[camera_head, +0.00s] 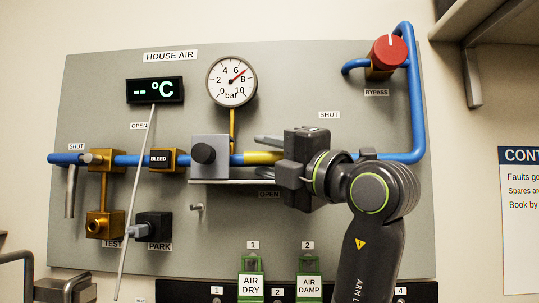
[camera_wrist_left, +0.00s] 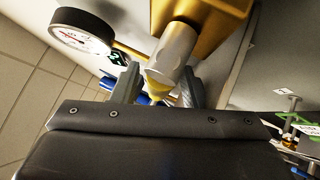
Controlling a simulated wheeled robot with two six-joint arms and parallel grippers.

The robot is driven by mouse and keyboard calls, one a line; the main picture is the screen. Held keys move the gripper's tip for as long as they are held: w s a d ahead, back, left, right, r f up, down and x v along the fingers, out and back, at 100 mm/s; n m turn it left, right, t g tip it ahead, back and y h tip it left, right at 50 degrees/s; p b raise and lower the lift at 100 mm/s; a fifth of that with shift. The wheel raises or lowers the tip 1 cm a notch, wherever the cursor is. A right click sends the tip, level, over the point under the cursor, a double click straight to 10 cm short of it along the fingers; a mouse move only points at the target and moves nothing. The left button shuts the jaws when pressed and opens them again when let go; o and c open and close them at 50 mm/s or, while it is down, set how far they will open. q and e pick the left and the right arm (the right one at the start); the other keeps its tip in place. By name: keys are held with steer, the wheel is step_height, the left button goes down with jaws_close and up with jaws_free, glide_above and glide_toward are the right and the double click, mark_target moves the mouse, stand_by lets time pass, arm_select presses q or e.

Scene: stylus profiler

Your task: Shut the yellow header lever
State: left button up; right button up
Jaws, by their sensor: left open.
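The yellow header lever (camera_head: 262,158) shows as a short yellow piece in line with the blue pipe, right of the grey block with a black knob. The rest of it is hidden behind my left gripper (camera_head: 267,156), which points left with one finger above the yellow piece and one below. In the left wrist view, the two fingers of my left gripper (camera_wrist_left: 160,88) stand apart on either side of a yellow piece (camera_wrist_left: 158,92) near a silver cylinder on a brass body. I cannot tell whether they touch it. My right gripper is not in view.
A grey panel (camera_head: 300,232) carries the blue pipe (camera_head: 416,110), a gauge (camera_head: 232,82) above, and a red bypass knob (camera_head: 388,52) at upper right. Green tags (camera_head: 251,264) hang below. SHUT and OPEN labels sit above and below my gripper.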

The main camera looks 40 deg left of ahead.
arm_select(q)
jaws_close()
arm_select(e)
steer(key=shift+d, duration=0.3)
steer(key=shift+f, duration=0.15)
